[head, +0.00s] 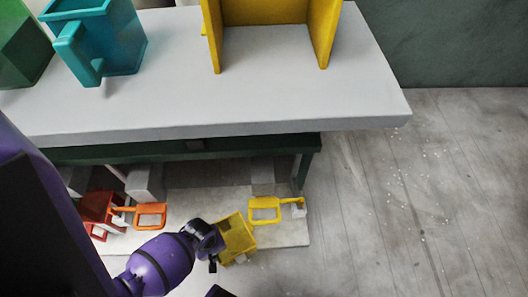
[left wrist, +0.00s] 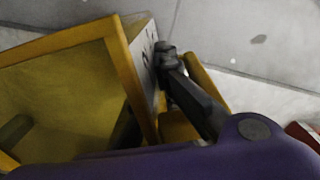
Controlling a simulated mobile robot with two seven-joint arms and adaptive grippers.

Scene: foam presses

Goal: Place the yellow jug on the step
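The yellow jug (head: 238,240) is by the front edge of a low pale slab (head: 180,240), which may be the step. It looks turned at an angle; I cannot tell whether it touches the slab. In the left wrist view the jug (left wrist: 60,95) shows its open top at the left. My left gripper (head: 212,252) is at the jug's left side. In the left wrist view a dark finger of the left gripper (left wrist: 165,60) lies between the jug's wall and its yellow handle. The other finger is not clear, so its grip is uncertain. My right gripper is not identifiable.
A grey table (head: 290,105) overhangs the slab. It carries a teal jug (head: 120,40), a green object (head: 22,50) and a yellow open-fronted box (head: 265,12). Below are a red object (head: 97,208), an orange loop (head: 150,215) and a yellow loop (head: 265,209). The right floor is clear.

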